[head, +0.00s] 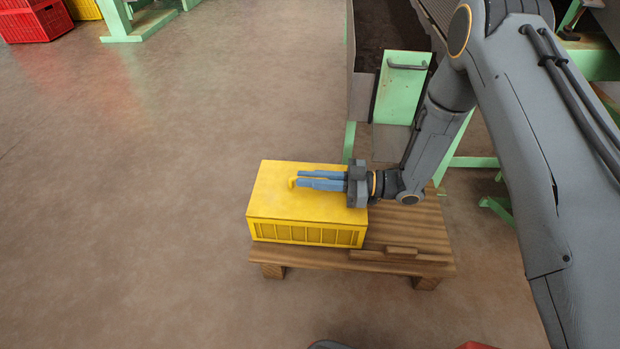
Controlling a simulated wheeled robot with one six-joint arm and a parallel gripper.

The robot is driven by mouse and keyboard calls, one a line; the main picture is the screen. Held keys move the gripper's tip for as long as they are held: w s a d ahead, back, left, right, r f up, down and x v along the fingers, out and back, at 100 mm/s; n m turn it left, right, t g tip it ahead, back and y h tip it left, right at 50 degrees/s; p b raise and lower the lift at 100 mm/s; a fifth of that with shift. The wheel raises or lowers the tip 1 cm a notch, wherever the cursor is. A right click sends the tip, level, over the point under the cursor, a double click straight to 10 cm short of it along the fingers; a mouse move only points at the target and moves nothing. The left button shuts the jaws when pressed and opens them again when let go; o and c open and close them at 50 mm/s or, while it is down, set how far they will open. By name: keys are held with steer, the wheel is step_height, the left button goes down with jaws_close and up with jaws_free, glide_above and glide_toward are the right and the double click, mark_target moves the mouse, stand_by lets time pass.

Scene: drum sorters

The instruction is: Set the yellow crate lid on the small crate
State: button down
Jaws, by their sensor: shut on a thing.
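The yellow crate lid (285,204) lies flat over the top of the small yellow crate (308,235). Its edges look lined up with the crate's walls. The crate stands on the left part of a low wooden stand. My gripper (296,182) reaches in from the right, lying level over the lid. Its blue fingers are shut on the yellow handle of the lid, of which a small end shows at the fingertips. The far side of the crate and the inside are hidden.
The wooden stand (425,235) has a bare right part with small wooden strips (400,252). A green-framed machine (402,88) stands right behind it. Red (35,22) and yellow crates are at the far left. The floor (130,200) on the left is clear.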

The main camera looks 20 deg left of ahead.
steer(key=shift+f, duration=0.4)
stand_by(0.8)
steer(key=c, duration=1.7)
jaws_free()
steer(key=shift+c, duration=0.2)
